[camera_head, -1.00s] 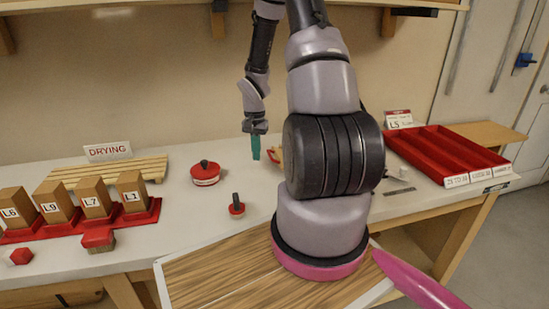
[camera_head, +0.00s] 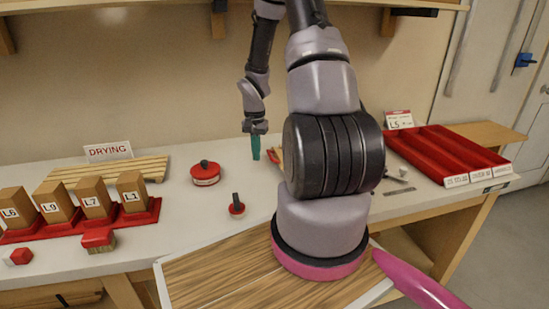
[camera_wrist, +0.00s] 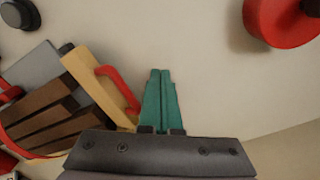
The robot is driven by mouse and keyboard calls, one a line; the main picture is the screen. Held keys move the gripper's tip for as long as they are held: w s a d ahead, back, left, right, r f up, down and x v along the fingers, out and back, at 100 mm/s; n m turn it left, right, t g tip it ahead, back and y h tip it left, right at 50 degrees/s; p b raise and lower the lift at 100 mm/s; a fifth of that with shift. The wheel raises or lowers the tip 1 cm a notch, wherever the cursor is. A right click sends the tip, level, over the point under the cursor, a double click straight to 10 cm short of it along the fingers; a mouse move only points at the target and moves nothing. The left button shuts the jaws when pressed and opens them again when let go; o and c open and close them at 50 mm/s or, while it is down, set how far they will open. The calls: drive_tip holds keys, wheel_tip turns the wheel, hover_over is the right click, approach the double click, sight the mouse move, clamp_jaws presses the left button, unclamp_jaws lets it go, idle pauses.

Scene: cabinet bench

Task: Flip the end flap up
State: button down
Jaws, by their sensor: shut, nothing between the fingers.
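My gripper (camera_head: 256,157) hangs over the back middle of the bench with its teal fingers together and empty. In the wrist view the closed fingers (camera_wrist: 160,75) point over bare pale bench top, beside a wooden-handled item with a red part (camera_wrist: 100,85). No part is plainly recognisable as the end flap. A wooden board (camera_head: 492,133) shows at the bench's right end, behind the red tray; I cannot tell whether it is the flap. My arm hides part of the bench middle.
A red divided tray (camera_head: 437,150) stands at the right. A red round pot (camera_head: 205,174) and a small red-based tool (camera_head: 237,207) stand left of my gripper. Labelled blocks (camera_head: 94,197) sit in a red rack at the left, before a drying slat rack (camera_head: 110,170).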

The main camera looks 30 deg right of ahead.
drive_tip(key=shift+s+d, duration=0.25)
drive_tip(key=shift+d, duration=0.55)
drive_tip(key=shift+s+d, duration=0.2)
drive_tip(key=shift+d, duration=0.55)
wheel_tip(320, 180, up, 13)
drive_tip(key=a, duration=0.1)
drive_tip(key=shift+w, duration=0.2)
drive_tip(key=shift+s+a, duration=0.1)
idle(0.3)
